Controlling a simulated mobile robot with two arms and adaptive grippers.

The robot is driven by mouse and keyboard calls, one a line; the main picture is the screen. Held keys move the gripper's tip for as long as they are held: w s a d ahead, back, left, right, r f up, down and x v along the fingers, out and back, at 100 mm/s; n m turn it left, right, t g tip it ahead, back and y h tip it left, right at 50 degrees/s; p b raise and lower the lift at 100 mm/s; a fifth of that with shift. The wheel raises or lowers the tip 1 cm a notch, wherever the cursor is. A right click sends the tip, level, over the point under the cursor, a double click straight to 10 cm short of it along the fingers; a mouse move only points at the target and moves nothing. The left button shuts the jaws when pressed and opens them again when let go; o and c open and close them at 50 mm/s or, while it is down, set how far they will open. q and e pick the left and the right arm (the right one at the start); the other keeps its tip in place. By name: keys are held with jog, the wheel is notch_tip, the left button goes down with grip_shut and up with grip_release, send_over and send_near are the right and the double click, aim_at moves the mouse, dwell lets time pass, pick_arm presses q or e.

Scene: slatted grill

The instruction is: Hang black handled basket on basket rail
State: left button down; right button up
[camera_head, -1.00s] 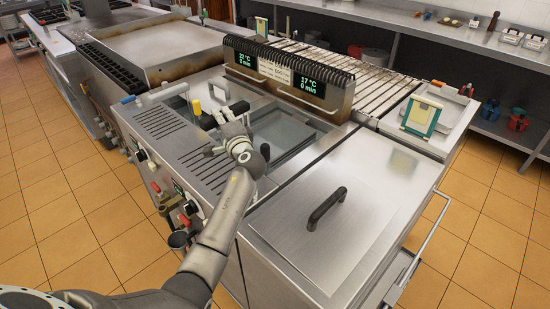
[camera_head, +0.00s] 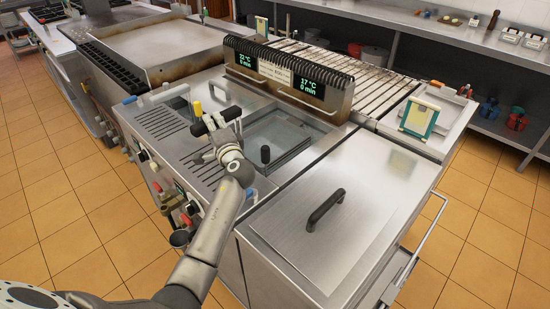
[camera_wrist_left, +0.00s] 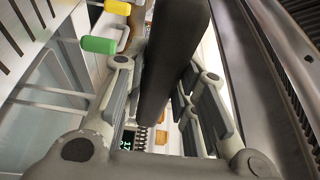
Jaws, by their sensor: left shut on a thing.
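My left gripper (camera_head: 224,136) is shut on the black handle (camera_head: 215,122) of the basket, above the front of the fryer top. In the left wrist view the dark handle (camera_wrist_left: 172,65) runs between the two fingers (camera_wrist_left: 160,100). The basket's body cannot be made out in either view. A ribbed metal rail (camera_head: 290,55) with two lit displays stands behind the wells, apart from the handle. I cannot tell whether this is the basket rail. My right gripper is in neither current view.
A square well (camera_head: 276,132) lies right of my gripper, with an upright black knob (camera_head: 265,155) at its front. A yellow-tipped handle (camera_head: 197,108) is close on the left. A steel lid (camera_head: 365,200) with a black handle covers the right unit. A green-framed card holder (camera_head: 419,118) stands beyond.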

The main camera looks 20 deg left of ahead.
pick_arm(q)
jog(key=shift+r, duration=0.25)
jog(key=shift+r+p, duration=4.55)
jog(key=shift+r, duration=0.95)
jog(key=shift+w, duration=0.15)
jog(key=shift+w+d+f+b, duration=0.1)
jog(key=shift+w+b, duration=0.05)
jog(key=shift+b, duration=0.15)
jog(key=shift+w+d+b, duration=0.3)
jog(key=shift+w+b, duration=0.25)
jog(key=shift+w, duration=0.2)
jog(key=shift+w+d+b, duration=0.3)
jog(key=shift+w+b, duration=0.2)
jog(key=shift+w, duration=0.25)
jog(key=shift+f, duration=0.1)
